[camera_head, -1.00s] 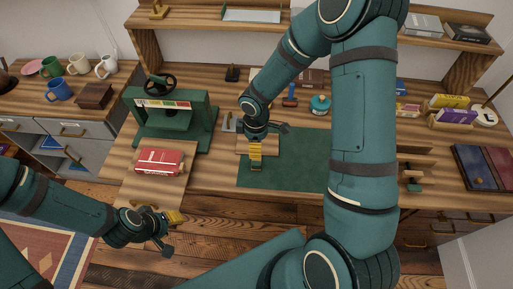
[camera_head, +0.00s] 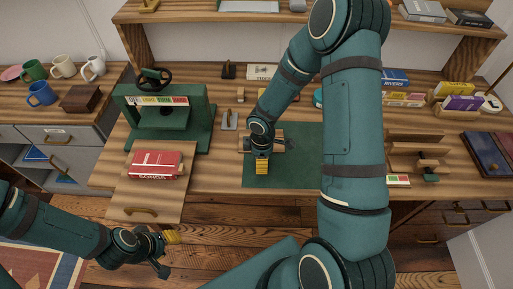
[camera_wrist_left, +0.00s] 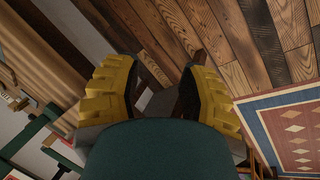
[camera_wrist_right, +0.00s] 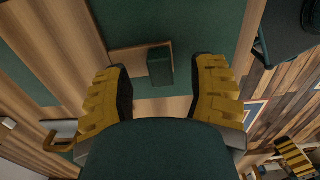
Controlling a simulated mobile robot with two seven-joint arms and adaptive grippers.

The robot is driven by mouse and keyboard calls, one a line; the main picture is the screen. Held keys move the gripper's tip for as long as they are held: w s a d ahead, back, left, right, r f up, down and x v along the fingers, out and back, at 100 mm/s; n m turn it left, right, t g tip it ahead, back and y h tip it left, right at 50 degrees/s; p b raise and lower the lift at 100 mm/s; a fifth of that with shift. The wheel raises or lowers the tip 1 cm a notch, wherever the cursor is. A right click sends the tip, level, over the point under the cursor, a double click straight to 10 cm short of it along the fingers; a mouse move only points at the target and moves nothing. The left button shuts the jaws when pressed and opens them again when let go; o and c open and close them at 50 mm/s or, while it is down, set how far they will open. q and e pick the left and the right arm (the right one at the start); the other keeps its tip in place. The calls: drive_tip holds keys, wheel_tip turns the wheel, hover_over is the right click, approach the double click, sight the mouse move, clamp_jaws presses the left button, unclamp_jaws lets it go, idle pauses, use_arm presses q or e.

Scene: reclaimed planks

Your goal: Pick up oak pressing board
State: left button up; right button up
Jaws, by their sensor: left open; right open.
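The oak pressing board (camera_head: 278,131) is a pale brown wooden board lying at the upper left corner of the green mat (camera_head: 300,170). My right arm partly covers it in the head view. In the right wrist view I take the wooden piece with a green block (camera_wrist_right: 127,60) to be this board; it lies ahead of the fingers. My right gripper (camera_head: 262,168) is open, empty and low over the mat near the board; contact cannot be told. My left gripper (camera_head: 166,250) is open and empty above the floor, in front of the table, far from the board.
A green press (camera_head: 165,125) stands left of the mat. Mugs (camera_head: 62,67) stand on the left counter. The mat's lower part is clear.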

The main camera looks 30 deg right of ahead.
drive_tip(key=shift+f, duration=0.5)
drive_tip(key=shift+s+r, duration=0.1)
drive_tip(key=shift+d, duration=0.1)
clamp_jaws()
